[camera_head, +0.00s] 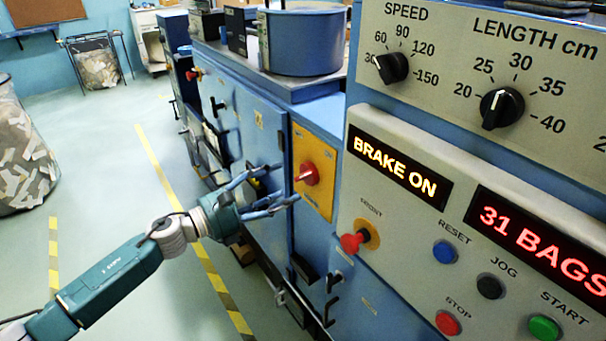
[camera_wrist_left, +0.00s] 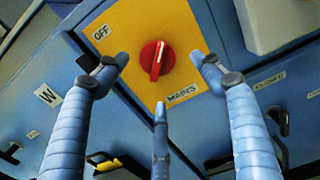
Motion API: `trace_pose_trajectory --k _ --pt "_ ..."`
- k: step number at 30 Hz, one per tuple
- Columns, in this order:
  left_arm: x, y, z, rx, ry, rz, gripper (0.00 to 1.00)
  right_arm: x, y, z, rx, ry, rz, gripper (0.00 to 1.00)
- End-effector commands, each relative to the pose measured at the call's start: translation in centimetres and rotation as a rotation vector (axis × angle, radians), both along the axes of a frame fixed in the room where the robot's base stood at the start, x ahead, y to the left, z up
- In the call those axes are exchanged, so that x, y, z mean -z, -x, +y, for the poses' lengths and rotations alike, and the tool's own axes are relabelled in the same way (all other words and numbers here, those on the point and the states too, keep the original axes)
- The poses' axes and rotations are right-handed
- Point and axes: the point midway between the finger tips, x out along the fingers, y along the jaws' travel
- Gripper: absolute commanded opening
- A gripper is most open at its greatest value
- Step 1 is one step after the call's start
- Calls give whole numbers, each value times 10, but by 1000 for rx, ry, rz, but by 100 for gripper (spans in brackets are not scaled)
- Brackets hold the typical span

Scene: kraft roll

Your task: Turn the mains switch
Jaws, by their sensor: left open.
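The mains switch (camera_head: 307,174) is a red rotary knob on a yellow plate (camera_head: 313,150) on the blue machine's side. It also shows in the left wrist view (camera_wrist_left: 151,62), with an "OFF" label at upper left and a "MAINS" label below right. Its grip bar stands nearly upright in that view. My left gripper (camera_head: 272,186) is open and empty, its fingers pointing at the plate. In the left wrist view two fingers (camera_wrist_left: 160,75) flank the knob left and right and a third is below it, with no visible contact. My right gripper is not in view.
The control panel to the right has a red "FRONT" knob (camera_head: 352,242), speed and length dials, push buttons and a lit "BRAKE ON" display (camera_head: 398,170). Black handles stick out below the plate. The floor on the left is open, with yellow-black tape and a scrap bag (camera_head: 22,150).

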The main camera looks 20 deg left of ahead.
Motion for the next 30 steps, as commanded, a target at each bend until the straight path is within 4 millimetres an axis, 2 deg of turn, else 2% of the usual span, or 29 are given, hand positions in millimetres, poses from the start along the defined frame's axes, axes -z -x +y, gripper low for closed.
trace_pose_trajectory --k 1,9,15,23,27,30 --pt "-6 -10 -7 -1 3 -3 67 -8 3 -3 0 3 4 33" --pt "-3 -45 -34 -2 4 0 67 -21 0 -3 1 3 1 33" --pt "0 -54 -42 -2 3 3 67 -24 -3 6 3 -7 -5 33" --pt "1 -55 -42 -2 3 3 67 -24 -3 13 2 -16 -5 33" --pt "1 -54 -42 -2 3 3 39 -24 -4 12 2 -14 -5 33" --pt "1 -54 -42 -2 2 4 23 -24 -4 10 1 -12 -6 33"
